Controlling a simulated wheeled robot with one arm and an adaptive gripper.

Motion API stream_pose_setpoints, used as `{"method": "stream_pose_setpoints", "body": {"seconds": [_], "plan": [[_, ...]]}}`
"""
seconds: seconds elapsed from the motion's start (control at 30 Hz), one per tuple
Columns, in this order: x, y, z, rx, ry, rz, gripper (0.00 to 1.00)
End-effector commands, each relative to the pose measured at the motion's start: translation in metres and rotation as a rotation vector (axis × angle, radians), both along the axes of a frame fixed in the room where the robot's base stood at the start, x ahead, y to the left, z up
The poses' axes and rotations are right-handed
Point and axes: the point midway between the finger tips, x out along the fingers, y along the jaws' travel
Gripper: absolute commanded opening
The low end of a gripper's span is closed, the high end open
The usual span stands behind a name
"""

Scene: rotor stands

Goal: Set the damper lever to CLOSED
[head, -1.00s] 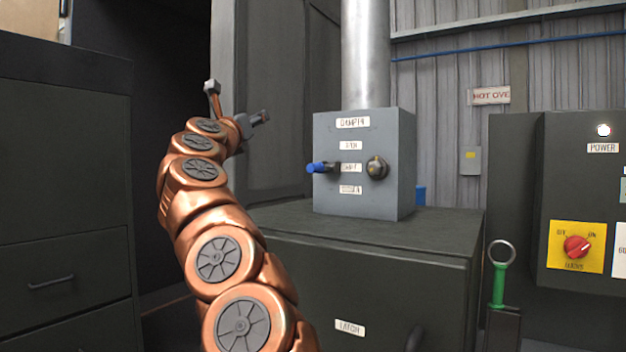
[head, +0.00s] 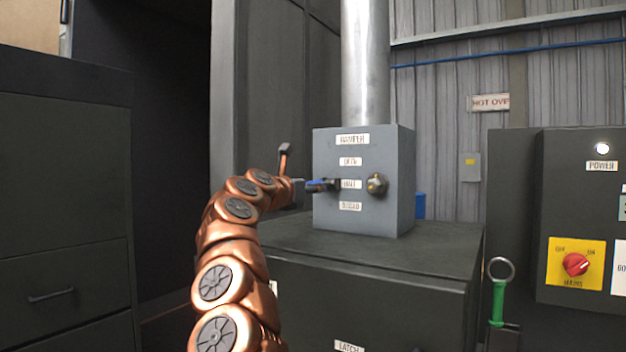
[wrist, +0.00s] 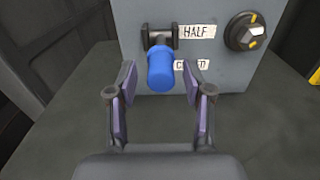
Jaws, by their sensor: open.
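The damper box (head: 335,220) is a grey box on a dark cabinet, with a metal pipe rising from it. Its labels read DAMPER, OPEN, HALF and CLOSED from top to bottom. The damper lever (head: 318,185) has a blue grip and stands level with HALF. In the wrist view the blue lever grip (wrist: 161,70) points toward me, beside the HALF label (wrist: 197,32), and partly covers the CLOSED label. My gripper (wrist: 161,84) is open, its two fingers on either side of the grip's near end with gaps showing. In the head view my gripper (head: 301,190) is just left of the lever.
A black knob with a yellow mark (head: 376,185) sits right of the lever on the same box. The cabinet top (head: 400,250) around the box is clear. A power panel with a red switch (head: 575,264) and a green-handled tool (head: 498,300) are farther right.

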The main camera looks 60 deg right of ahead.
Motion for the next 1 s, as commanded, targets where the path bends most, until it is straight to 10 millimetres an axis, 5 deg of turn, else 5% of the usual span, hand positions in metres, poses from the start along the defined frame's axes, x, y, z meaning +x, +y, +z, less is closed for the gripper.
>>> {"method": "stream_pose_setpoints", "body": {"seconds": [0.5,1.0], "plan": [[-0.0004,-0.0114,-0.0003,0.000,-0.002,0.000,0.50],[-0.0004,-0.0112,-0.0001,0.000,-0.002,0.000,0.00]]}}
